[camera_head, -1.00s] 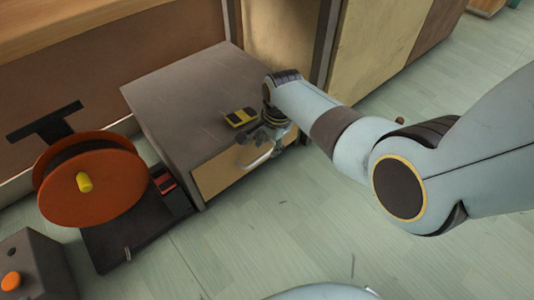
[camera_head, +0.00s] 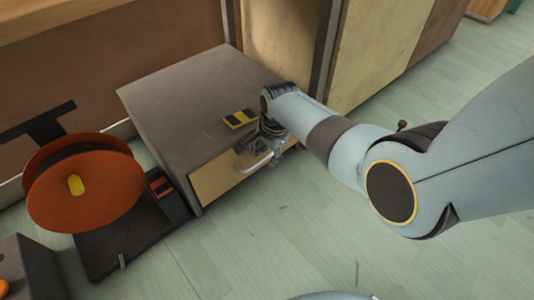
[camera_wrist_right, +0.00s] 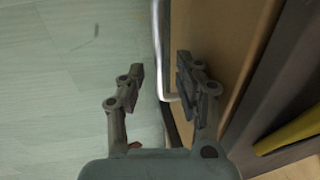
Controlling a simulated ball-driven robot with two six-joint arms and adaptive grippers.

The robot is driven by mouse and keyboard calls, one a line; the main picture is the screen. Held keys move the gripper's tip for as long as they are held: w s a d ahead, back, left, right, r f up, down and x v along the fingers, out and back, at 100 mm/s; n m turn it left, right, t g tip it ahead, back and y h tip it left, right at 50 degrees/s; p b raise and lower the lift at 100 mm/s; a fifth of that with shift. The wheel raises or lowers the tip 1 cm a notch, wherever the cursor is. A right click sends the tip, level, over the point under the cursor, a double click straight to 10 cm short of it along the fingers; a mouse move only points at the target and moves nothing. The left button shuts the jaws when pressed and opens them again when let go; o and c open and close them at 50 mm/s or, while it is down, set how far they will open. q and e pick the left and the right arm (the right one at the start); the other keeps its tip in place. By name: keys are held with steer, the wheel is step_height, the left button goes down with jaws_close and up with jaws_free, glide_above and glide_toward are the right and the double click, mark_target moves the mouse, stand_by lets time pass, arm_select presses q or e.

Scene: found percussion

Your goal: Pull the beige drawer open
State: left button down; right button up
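The beige drawer (camera_head: 216,182) sits in the front of a low grey-brown cabinet (camera_head: 173,92). Its front looks flush with the cabinet, and it carries a silver bar handle (camera_head: 256,164). My right gripper (camera_head: 277,162) is at the right end of this handle. In the right wrist view, my right gripper (camera_wrist_right: 160,75) is open, with the handle (camera_wrist_right: 157,40) between its fingers. One finger is on the drawer-front (camera_wrist_right: 215,45) side of the bar and the other is on the outer side. A gap shows between the outer finger and the bar. My left gripper is not in view.
A yellow-and-black item (camera_head: 240,119) lies on the cabinet top. An orange reel (camera_head: 85,190) on a dark base (camera_head: 130,235) stands left of the cabinet. Beige and brown panels (camera_head: 385,50) stand behind. The floor (camera_head: 270,235) in front of the drawer is clear.

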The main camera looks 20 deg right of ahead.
jaws_close()
stand_by(0.6)
